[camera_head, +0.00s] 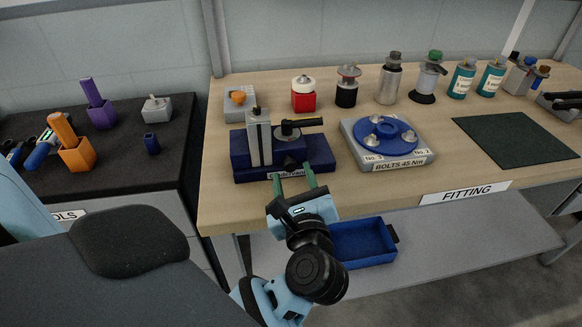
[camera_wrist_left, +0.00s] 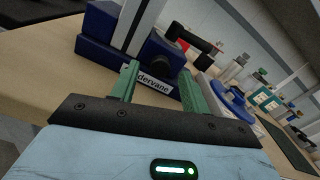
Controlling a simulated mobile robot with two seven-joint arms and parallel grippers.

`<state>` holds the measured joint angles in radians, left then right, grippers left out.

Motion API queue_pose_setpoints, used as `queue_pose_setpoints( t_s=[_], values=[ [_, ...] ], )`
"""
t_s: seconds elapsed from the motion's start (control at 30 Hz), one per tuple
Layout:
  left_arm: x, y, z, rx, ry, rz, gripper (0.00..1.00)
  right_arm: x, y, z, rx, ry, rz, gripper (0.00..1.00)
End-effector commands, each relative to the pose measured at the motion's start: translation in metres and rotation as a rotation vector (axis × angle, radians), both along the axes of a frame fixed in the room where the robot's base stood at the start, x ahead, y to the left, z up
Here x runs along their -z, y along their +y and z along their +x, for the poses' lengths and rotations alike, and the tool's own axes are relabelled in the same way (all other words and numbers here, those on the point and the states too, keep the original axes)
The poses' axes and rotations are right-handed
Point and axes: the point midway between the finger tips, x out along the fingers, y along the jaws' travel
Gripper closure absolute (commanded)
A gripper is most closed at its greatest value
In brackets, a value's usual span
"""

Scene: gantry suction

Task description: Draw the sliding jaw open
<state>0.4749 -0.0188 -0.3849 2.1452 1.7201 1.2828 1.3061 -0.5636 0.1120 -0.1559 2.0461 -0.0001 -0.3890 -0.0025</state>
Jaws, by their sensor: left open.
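A dark blue vise (camera_head: 240,165) stands on the wooden bench, with a label on its front edge. An upright light-grey plate (camera_head: 259,140) rises from it. To the right of the plate is a blue block with a black handle (camera_head: 303,123) pointing right. I cannot tell for sure which part slides. My left gripper (camera_head: 294,182) is open and empty, just in front of the vise. In the left wrist view its green fingers (camera_wrist_left: 160,88) stand apart before the label, and the handle (camera_wrist_left: 194,40) is beyond them. My right gripper is not in view.
A grey fixture with a blue disc (camera_head: 384,132) sits right of the vise. A grey block with an orange knob (camera_head: 238,98) is behind it, and a red container (camera_head: 303,95) too. A blue tray (camera_head: 362,243) lies below the bench edge. A dark green mat (camera_head: 515,138) is at the right.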

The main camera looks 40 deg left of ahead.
Motion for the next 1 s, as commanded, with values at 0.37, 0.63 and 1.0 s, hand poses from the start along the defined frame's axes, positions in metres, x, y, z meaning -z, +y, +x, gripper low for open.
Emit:
queue_pose_setpoints(
  t_s=[0.37, 0.63, 1.0],
  values=[
    [0.0, 0.02, 0.017, 0.0, -0.001, 0.001, 0.54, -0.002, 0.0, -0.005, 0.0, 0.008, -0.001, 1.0],
    [0.0, 0.02, 0.017, 0.0, -0.001, 0.001, 0.64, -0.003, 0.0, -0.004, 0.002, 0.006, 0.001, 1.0],
    [0.0, 0.02, 0.017, 0.0, 0.001, 0.001, 1.0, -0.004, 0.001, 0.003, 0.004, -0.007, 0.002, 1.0]
  ],
)
